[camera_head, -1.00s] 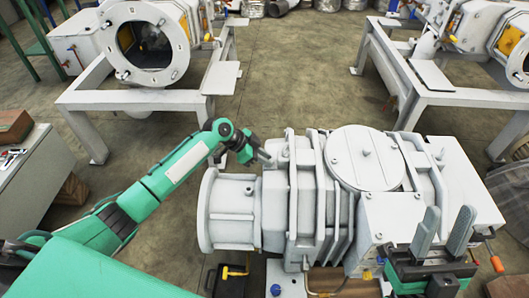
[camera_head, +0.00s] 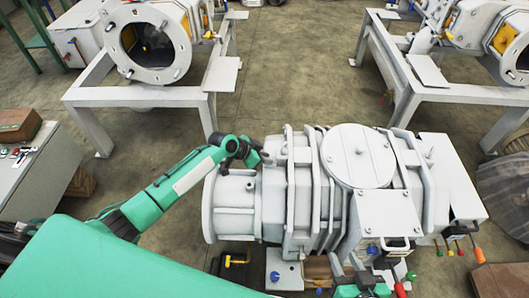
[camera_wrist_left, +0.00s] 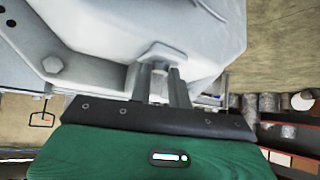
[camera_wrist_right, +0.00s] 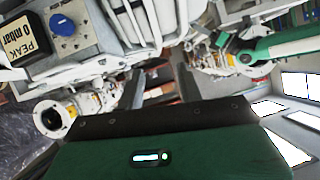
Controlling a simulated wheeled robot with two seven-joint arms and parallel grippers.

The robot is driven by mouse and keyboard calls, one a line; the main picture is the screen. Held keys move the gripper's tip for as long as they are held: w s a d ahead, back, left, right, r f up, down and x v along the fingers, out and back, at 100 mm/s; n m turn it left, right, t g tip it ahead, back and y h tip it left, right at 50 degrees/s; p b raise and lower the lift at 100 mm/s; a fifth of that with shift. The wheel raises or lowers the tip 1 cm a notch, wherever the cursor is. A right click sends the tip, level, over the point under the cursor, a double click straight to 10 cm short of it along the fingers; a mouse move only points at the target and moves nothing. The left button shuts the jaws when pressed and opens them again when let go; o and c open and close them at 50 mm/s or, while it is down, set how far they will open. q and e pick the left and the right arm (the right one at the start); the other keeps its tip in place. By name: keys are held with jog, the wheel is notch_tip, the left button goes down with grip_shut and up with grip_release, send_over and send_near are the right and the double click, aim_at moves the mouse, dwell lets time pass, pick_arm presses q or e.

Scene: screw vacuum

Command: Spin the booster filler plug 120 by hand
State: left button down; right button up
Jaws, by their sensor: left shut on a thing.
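The large white vacuum booster (camera_head: 300,190) stands in the middle of the head view, with a round flange at its left end. My left gripper (camera_head: 264,157) is at the booster's upper left edge. In the left wrist view, my left gripper (camera_wrist_left: 161,88) is shut on the filler plug (camera_wrist_left: 163,53), a small pale plug on the white casing; the fingers partly hide it. In the right wrist view, my right gripper (camera_wrist_right: 160,90) is open, with nothing between its fingers. In the head view, only green and dark parts, possibly of my right gripper, show at the bottom edge.
Two more white pump frames (camera_head: 140,97) (camera_head: 460,100) stand behind. A grey cabinet (camera_head: 45,165) is at left. Coloured handles (camera_head: 479,255) stick out at the booster's lower right. The right wrist view shows a black gauge (camera_wrist_right: 28,45) and a blue knob (camera_wrist_right: 62,24). Bare floor lies behind the booster.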

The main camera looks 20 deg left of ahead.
pick_arm(q)
jog(key=shift+s+r+n+p, duration=0.1)
jog(key=shift+n+p, duration=0.3)
jog(key=shift+p, duration=0.25)
jog(key=shift+d+t+y+p, duration=0.1)
jog(key=shift+t+y+p, duration=0.2)
jog(key=shift+p, duration=0.1)
pick_arm(e)
jog(key=shift+s+d+f+g+h, duration=0.1)
jog(key=shift+s+d+g+h, duration=0.2)
jog(key=shift+d+g, duration=0.4)
jog(key=shift+s+d+r+g+h, duration=0.1)
jog(key=shift+s+d+g+h, duration=0.25)
jog(key=shift+d, duration=0.5)
jog(key=shift+s+d+f+g+h, duration=0.15)
jog(key=shift+d+g+h, duration=0.3)
jog(key=shift+d+g, duration=0.3)
jog(key=shift+d, duration=0.1)
pick_arm(q)
jog(key=c, duration=1.3)
grip_release()
